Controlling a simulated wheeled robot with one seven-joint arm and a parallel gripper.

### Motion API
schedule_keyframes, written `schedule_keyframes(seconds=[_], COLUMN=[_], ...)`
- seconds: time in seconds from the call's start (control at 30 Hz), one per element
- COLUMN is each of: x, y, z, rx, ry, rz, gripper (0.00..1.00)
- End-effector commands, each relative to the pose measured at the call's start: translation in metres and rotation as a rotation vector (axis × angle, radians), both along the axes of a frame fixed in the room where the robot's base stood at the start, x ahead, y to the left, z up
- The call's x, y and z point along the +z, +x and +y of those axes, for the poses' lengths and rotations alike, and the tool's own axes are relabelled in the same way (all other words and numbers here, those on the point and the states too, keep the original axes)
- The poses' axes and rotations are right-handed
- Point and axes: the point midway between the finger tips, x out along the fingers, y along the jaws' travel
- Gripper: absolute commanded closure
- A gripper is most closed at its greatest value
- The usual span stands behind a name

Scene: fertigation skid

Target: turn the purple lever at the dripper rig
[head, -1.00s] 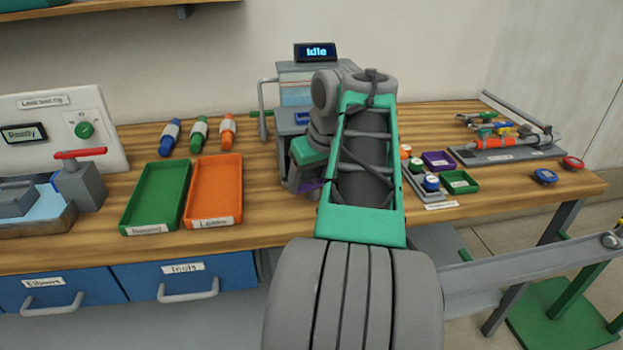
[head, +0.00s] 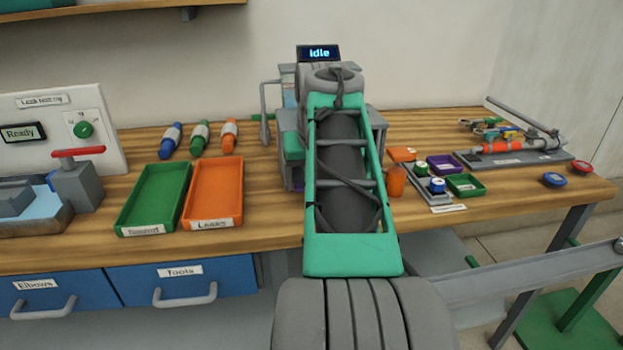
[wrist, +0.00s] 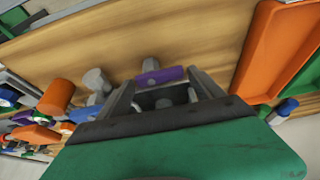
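The dripper rig is a grey frame with an "Idle" display (head: 319,53) at the back of the bench, mostly hidden behind my arm in the head view. The purple lever (wrist: 158,76) shows in the wrist view as a short purple bar with a grey knob beside it. In the head view only a sliver of purple shows low at the rig, left of my arm. My gripper (wrist: 160,80) has its two grey fingers apart, with the purple bar between or just beyond their tips. I cannot tell whether they touch it. The head view hides my gripper.
Green (head: 153,197) and orange (head: 214,190) trays lie left of the rig. Small purple (head: 443,164) and green (head: 466,185) trays and an orange cylinder (head: 396,181) are to the right. An orange-barrelled assembly (head: 500,147) lies further right. Bare wood shows around the lever.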

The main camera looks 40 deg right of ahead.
Motion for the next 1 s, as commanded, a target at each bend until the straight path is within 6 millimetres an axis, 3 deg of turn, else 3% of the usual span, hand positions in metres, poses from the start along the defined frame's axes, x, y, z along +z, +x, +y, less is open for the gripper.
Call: schedule_keyframes(seconds=[0.17, 0.5, 1.0], x=[0.01, 0.07, 0.075], y=[-0.003, -0.022, -0.022], z=[0.002, 0.015, 0.023], rx=[0.0, 0.0, 0.011], ry=[-0.001, -0.001, 0.002], rz=[-0.002, -0.001, 0.0], gripper=[0.24, 0.24, 0.24])
